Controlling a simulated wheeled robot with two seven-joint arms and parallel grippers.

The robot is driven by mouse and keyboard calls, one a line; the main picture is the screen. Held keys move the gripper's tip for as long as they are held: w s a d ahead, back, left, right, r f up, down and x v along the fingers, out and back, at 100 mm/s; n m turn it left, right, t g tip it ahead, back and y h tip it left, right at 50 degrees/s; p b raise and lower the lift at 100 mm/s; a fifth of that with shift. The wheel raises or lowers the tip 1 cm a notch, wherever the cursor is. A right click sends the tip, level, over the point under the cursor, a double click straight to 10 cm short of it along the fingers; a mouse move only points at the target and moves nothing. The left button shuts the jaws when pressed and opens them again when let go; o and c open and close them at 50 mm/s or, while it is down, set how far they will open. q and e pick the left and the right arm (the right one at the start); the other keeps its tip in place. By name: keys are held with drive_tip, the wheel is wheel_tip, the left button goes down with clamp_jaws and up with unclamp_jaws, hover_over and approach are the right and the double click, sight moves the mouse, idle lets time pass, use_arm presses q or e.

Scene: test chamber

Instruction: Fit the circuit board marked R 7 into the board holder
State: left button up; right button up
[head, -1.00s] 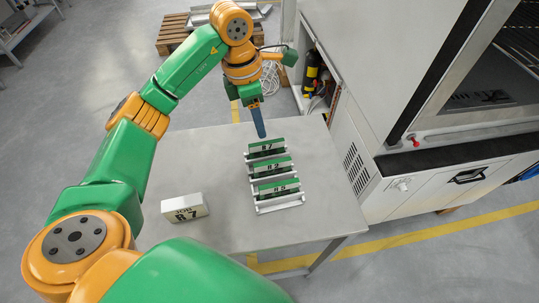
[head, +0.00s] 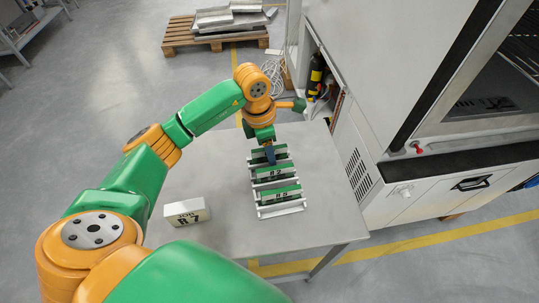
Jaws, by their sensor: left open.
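A rack (head: 281,211) on the table holds three green-edged boards standing in a row. The far board (head: 282,152) is partly covered by my left gripper (head: 270,158); its label, R 7 in the earlier head view, is hidden now. The middle board (head: 288,170) and the near board (head: 279,195) have marks that are too small to read surely. My left gripper is open, pointing down at the far board; I cannot tell whether its fingers touch it. A white block (head: 187,211) marked JOB R 7 stands left of the rack. I cannot make out a separate board holder. My right gripper is out of view.
The grey table (head: 227,237) is bare in front of the rack and around the white block. A large grey machine (head: 430,190) stands close on the right. A pallet (head: 190,38) with metal pieces lies on the floor beyond.

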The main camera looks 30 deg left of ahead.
use_arm(q)
drive_tip(key=shift+f, duration=0.2)
idle(0.3)
clamp_jaws()
